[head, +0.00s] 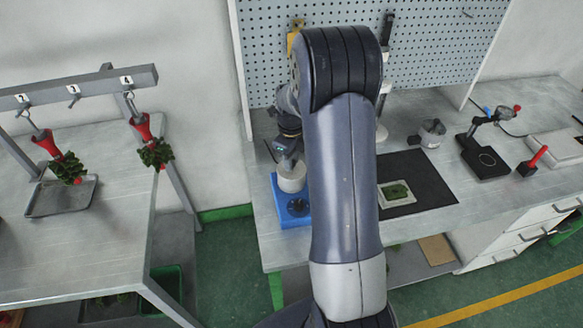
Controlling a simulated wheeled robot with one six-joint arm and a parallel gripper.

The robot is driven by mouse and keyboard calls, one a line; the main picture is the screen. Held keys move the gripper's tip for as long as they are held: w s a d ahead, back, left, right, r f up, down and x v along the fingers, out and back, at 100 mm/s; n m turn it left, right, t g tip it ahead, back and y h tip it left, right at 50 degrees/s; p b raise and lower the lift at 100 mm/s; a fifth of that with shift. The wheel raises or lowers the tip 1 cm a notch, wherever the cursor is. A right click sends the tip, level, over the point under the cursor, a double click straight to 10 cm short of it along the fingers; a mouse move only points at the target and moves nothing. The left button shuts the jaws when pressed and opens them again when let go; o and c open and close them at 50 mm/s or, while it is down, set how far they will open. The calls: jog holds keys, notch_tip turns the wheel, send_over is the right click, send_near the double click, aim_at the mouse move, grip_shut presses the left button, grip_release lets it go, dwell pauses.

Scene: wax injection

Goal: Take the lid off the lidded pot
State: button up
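A blue unit with a dark dial (297,207) stands on the bench, partly hidden behind my arm. A pale round pot-like part (291,179) shows at the top of the blue unit. I cannot tell its lid from its body at this size. My gripper (289,160) points down right above this pale part, touching it or very near. Its fingers are too small and shaded to show whether they are open or shut. A small metal pot (432,134) stands farther right on the bench, away from my gripper.
A dark mat (425,182) holds a pale tray with a green piece (396,193). A black stand (483,158) and a red-handled tool (534,160) are at the right. A pegboard (430,45) rises behind.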

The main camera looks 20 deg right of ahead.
grip_shut()
jog(key=shift+r, duration=0.15)
